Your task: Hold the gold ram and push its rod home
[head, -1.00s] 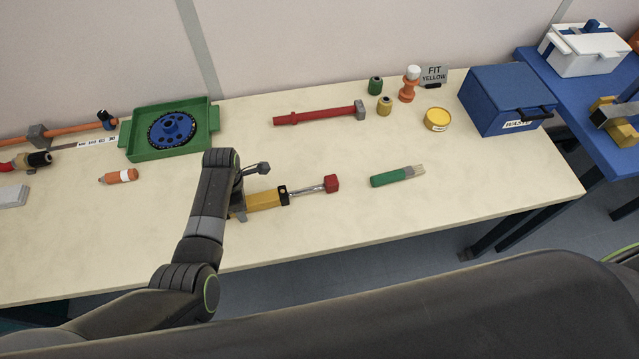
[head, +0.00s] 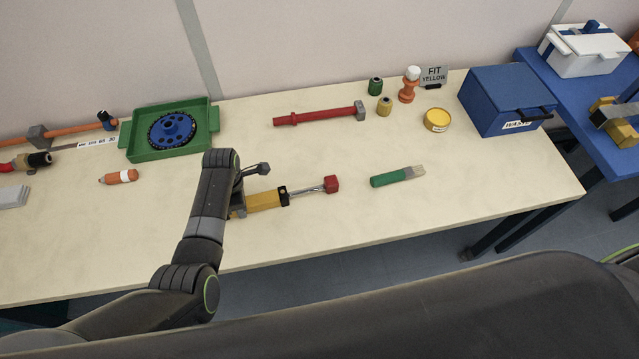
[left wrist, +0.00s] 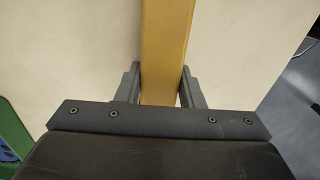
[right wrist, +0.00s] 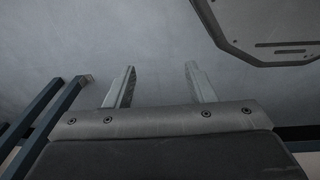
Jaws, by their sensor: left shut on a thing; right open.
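The gold ram (head: 264,200) lies on the pale bench, with a silver rod (head: 306,190) sticking out of its right end and a red block (head: 331,184) on the rod's tip. A stretch of rod shows between the body and the red block. My left gripper (head: 238,204) is shut on the gold body at its left part. In the left wrist view the gold body (left wrist: 165,45) runs between my left fingers (left wrist: 160,88). My right gripper (right wrist: 160,85) is open and empty over grey floor in the right wrist view; it does not show in the head view.
A green-handled brush (head: 392,177) lies right of the red block. Behind are a red bar (head: 315,116), a green tray (head: 203,140) with a blue wheel, a yellow tin (head: 437,119) and a blue waste bin (head: 500,95). The bench between ram and brush is clear.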

